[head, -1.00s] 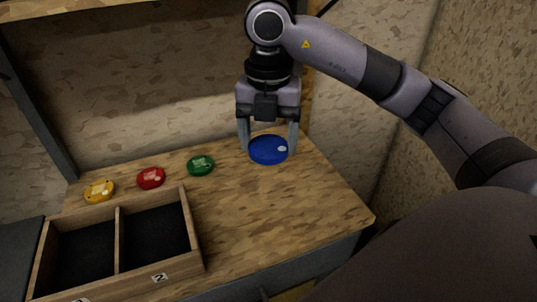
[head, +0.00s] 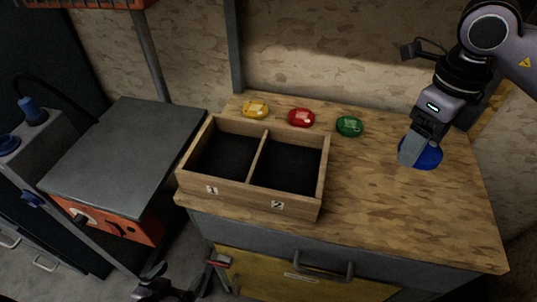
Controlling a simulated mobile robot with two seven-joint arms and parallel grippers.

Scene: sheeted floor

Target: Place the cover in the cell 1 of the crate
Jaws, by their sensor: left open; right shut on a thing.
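The cover appears to be the round blue lid (head: 430,156), at the right of the worktop. My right gripper (head: 415,148) is shut on it and holds it at or just above the wood; I cannot tell which. The gripper partly hides the lid. The wooden crate (head: 257,196) has two dark, empty cells. The cell marked 1 (head: 224,156) is on the left and the cell marked 2 (head: 287,167) is on the right. My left gripper (head: 182,277) is only partly in view, low at the bottom edge, open and away from the crate.
Yellow (head: 256,109), red (head: 301,117) and green (head: 349,126) round pieces lie in a row behind the crate. The worktop (head: 390,210) is clear between crate and lid. A grey-topped cabinet (head: 125,150) stands left of the crate. A post (head: 233,50) rises behind.

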